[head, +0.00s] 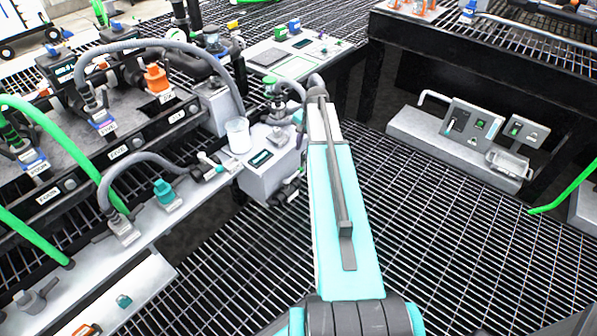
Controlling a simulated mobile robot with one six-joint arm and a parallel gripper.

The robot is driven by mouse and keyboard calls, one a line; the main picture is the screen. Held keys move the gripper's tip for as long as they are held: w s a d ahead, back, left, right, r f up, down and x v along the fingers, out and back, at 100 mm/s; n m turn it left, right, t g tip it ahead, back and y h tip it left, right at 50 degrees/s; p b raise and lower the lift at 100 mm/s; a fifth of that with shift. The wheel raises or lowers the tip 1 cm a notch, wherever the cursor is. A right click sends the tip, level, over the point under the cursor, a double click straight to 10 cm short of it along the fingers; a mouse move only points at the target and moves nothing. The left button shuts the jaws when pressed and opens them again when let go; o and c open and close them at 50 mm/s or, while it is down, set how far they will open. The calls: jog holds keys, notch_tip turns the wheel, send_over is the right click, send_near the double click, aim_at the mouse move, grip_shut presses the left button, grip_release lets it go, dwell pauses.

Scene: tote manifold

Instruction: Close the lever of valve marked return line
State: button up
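Several valves with small tags stand on the manifold at the left in the head view. One has an orange lever (156,78) and one has a teal lever (166,192). Their white tags are too small to read, so I cannot tell which is marked return line. My teal and white arm reaches from the bottom centre up to the right end of the manifold, beside a grey box (270,172). Its far end covers my gripper or blends with the dark parts there. I cannot make out the fingers or see anything held.
Grey hoses (165,44) and a green hose (40,122) arch over the manifold. A white cup (238,136) stands near its right end. A low grey panel unit (440,148) sits at the right. Open grating (450,260) lies right of my arm.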

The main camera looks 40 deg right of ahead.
aim_at(298, 172)
dwell(0.3)
jog(key=w+f, duration=0.1)
jog(key=f, duration=0.3)
jog(key=f+b, duration=0.1)
jog(key=f, duration=0.4)
jog(key=w+f+b, duration=0.1)
jog(key=f, duration=0.3)
jog(key=shift+w+a+f, duration=0.3)
jog(key=shift+a, duration=0.05)
grip_shut()
jog(key=shift+d, duration=0.1)
